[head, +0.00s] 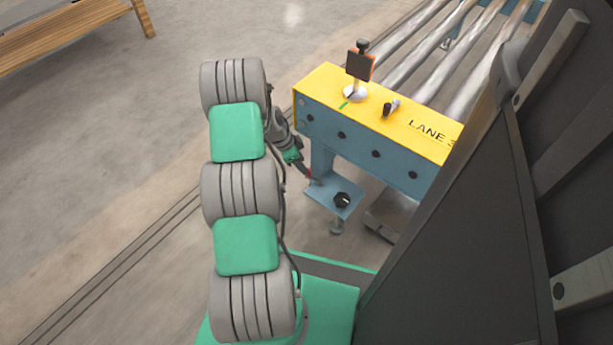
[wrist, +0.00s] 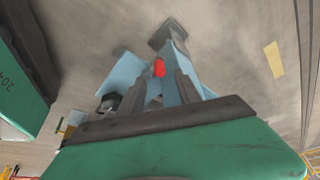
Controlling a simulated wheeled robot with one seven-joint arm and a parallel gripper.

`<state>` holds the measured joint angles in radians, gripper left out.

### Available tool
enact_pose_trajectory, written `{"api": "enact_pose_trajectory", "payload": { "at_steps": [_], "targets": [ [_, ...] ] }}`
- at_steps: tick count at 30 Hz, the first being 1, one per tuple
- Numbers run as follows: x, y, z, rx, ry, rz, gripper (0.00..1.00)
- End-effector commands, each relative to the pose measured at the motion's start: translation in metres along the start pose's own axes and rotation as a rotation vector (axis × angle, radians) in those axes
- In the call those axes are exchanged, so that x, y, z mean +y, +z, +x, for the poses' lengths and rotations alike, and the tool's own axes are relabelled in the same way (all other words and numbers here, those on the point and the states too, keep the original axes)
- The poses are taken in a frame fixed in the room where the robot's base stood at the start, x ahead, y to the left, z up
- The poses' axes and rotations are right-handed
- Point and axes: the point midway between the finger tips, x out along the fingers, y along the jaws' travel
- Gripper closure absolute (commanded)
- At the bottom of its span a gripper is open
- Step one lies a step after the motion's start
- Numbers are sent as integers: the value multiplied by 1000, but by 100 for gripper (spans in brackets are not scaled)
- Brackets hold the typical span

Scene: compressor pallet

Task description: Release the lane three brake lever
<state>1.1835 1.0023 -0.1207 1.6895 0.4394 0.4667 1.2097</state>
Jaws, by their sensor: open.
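The yellow end cap (head: 330,88) marked "LANE 3" tops the blue end frame of the roller conveyor. On it stands an upright lever (head: 359,66) with a dark square plate, an orange edge and a black knob, rising from a white round base. A green mark lies beside the base. My gripper (head: 309,174) is low, in front of the blue frame and below the yellow cap, apart from the lever. In the wrist view its two grey fingers (wrist: 160,85) are spread. A small red piece (wrist: 159,68) shows between them; I cannot tell what it belongs to.
A small black knob (head: 388,109) sits on the cap, right of the lever. A blue foot plate (head: 323,196) with a black knob (head: 342,200) is below my gripper. A large dark panel (head: 460,200) fills the right. A wooden bench (head: 60,38) stands back left; open floor lies left.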

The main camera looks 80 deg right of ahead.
Motion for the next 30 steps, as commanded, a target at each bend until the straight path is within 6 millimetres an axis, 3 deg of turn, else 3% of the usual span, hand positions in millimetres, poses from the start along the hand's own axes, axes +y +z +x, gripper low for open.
{"api": "enact_pose_trajectory", "payload": {
  "at_steps": [1,6,17,30],
  "targets": [
    [2,2,16,-1,5,0,60],
    [2,2,45,-1,3,-2,60],
    [1,1,53,-2,2,-4,60],
    [2,1,53,-2,3,-5,95]
  ]
}}
